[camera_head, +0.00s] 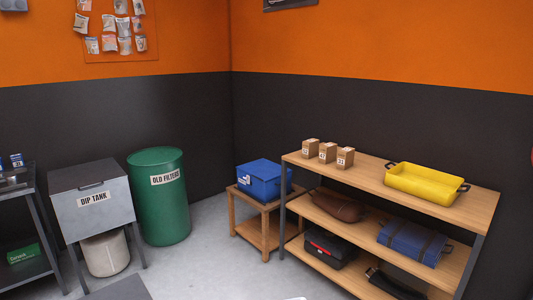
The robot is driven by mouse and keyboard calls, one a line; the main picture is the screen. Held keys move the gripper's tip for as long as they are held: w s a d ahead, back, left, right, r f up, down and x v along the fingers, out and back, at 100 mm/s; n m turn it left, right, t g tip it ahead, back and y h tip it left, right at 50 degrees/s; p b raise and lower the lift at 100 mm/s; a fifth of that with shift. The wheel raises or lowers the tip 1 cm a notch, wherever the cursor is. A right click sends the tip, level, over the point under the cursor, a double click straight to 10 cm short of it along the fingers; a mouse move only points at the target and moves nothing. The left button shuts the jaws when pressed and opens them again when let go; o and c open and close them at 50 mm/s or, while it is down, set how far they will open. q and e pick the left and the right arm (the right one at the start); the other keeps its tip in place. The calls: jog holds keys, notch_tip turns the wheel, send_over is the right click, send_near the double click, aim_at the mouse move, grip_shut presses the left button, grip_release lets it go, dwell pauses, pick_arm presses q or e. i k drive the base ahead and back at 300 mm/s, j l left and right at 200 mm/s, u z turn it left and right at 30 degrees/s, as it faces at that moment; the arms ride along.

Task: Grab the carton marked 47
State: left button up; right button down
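Three small brown cartons stand in a row at the left end of the wooden shelf unit's top board (430,203): a left carton (310,148), a middle carton (328,152) and a right carton (345,158). Each has a white label with a dark number on its front. The numbers are too small to read with certainty, so I cannot tell which one is marked 47. The cartons stand upright with small gaps between them. Neither of my grippers is in view.
A yellow tray (426,183) sits on the same board, right of the cartons. Lower shelves hold a blue roll (413,243) and a black case (328,249). A blue bin (262,180) stands on a low wooden stand. A green drum (160,205) and dip tank (92,205) stand left.

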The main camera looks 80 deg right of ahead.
aim_at(328, 152)
jog(key=z, duration=3.25)
jog(key=i, duration=0.3)
jog(key=j+z, duration=0.05)
